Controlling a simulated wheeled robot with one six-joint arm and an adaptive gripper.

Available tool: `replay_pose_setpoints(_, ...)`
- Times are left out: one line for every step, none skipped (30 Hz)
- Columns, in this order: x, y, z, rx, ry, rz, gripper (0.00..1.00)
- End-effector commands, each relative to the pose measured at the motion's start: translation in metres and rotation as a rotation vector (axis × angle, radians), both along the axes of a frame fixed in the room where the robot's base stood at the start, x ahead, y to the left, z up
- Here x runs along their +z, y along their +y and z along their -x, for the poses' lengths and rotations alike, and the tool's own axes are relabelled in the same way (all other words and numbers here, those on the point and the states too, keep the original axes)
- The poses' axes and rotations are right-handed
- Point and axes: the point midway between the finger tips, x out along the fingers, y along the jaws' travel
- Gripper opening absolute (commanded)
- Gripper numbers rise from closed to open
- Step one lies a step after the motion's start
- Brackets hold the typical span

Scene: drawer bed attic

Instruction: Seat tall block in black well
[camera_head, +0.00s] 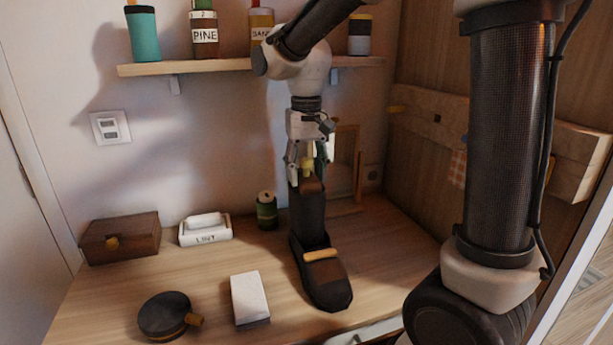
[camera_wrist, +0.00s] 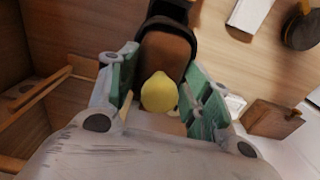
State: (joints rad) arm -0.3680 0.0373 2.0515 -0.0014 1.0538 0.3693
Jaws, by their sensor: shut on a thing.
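My gripper (camera_head: 305,172) points down and is shut on the yellow knob (camera_wrist: 160,92) of a brown block, which I take to be the tall block (camera_wrist: 165,58). The block's brown top also shows in the head view (camera_head: 312,186), just under my fingers. Below it rises a tall dark shaft, apparently the black well (camera_head: 307,215), on a black boot-shaped body (camera_head: 330,296). In the wrist view, black edging runs beside the brown face. The block's lower part is hidden, so I cannot tell how deep it sits.
A yellow bar (camera_head: 320,254) lies across the boot's front part. A green can (camera_head: 266,211), LINT box (camera_head: 205,230), wooden box (camera_head: 120,238), white block (camera_head: 250,297) and round black tin (camera_head: 165,315) stand to the left. A wooden frame (camera_head: 347,160) stands behind.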

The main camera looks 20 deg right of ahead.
Motion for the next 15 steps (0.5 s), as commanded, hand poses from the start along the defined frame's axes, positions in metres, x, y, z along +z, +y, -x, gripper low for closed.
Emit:
replay_pose_setpoints(-0.007,0.000,0.001,0.000,0.002,0.001,0.06)
replay_pose_setpoints(-0.010,0.000,0.000,0.000,0.001,0.001,0.06)
replay_pose_setpoints(-0.013,0.000,0.000,0.000,0.001,0.000,0.06)
replay_pose_setpoints(-0.014,0.000,0.000,0.000,0.000,0.000,0.06)
replay_pose_setpoints(-0.015,0.000,0.000,0.000,-0.001,0.000,0.06)
replay_pose_setpoints(-0.015,0.000,0.000,0.000,-0.001,0.000,0.06)
replay_pose_setpoints(-0.015,0.000,0.000,0.000,-0.001,0.000,0.06)
replay_pose_setpoints(-0.015,0.000,0.000,0.000,-0.001,0.000,0.06)
replay_pose_setpoints(-0.015,0.000,0.000,0.000,-0.001,0.000,0.06)
replay_pose_setpoints(-0.015,0.000,0.000,0.000,-0.001,0.000,0.06)
replay_pose_setpoints(-0.015,0.000,0.000,0.000,-0.001,0.000,0.06)
replay_pose_setpoints(-0.015,0.000,0.000,0.000,-0.001,0.000,0.06)
replay_pose_setpoints(-0.016,0.000,0.000,0.000,-0.001,0.000,0.06)
replay_pose_setpoints(-0.017,0.000,0.000,0.000,-0.001,0.000,0.06)
replay_pose_setpoints(-0.018,0.000,0.000,0.000,0.000,0.000,0.06)
